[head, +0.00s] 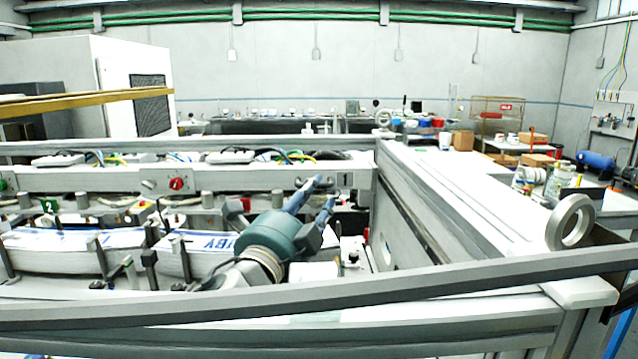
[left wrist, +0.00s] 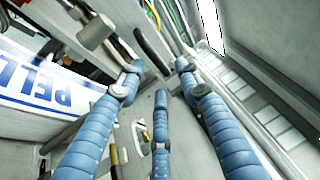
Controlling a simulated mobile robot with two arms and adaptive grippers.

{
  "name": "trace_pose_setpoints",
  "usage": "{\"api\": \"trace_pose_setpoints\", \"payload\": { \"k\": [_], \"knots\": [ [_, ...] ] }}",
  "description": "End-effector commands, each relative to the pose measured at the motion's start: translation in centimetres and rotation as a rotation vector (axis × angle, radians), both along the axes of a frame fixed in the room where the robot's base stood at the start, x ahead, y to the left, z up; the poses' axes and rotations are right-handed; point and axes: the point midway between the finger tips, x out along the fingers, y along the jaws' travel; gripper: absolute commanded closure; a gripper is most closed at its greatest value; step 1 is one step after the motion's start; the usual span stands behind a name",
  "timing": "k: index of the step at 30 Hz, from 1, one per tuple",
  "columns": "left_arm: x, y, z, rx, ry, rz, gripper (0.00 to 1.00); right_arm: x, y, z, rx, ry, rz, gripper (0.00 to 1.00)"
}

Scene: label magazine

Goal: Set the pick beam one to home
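The pick beam one (head: 270,180) is a long grey beam, marked "1" near its right end. A dark curved handle (left wrist: 152,50) shows in the left wrist view, just past my fingertips; in the head view my fingers partly cover this end of the beam. My left gripper (head: 325,190), with a teal body and blue fingers, reaches up to the beam's right end. I cannot tell whether a fingertip touches the handle. My right gripper is not in view.
A red rotary switch (head: 177,184) sits on the beam further left. Stacks of printed labels (head: 75,245) lie left of my gripper among upright posts. A thick frame wall (head: 425,205) stands close on the right, and a grey front rail (head: 400,294) crosses below.

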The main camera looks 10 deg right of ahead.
Motion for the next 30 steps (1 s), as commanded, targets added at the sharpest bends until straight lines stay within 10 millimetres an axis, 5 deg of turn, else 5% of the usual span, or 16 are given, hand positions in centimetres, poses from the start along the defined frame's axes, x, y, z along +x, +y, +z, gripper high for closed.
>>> {"api": "trace_pose_setpoints", "payload": {
  "k": [6,16,22,30],
  "knots": [
    [1.9,-1.3,0.5,0.0,0.0,0.001,0.65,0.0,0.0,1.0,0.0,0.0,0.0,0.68],
    [2.2,-1.5,0.4,0.0,0.0,0.001,0.65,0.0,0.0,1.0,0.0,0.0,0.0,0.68],
    [2.2,-1.5,0.4,0.0,0.0,0.001,1.0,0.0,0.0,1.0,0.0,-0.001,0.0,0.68],
    [1.6,-1.4,0.4,-0.003,0.001,-0.003,1.0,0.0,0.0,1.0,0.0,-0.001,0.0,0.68]
  ]
}}
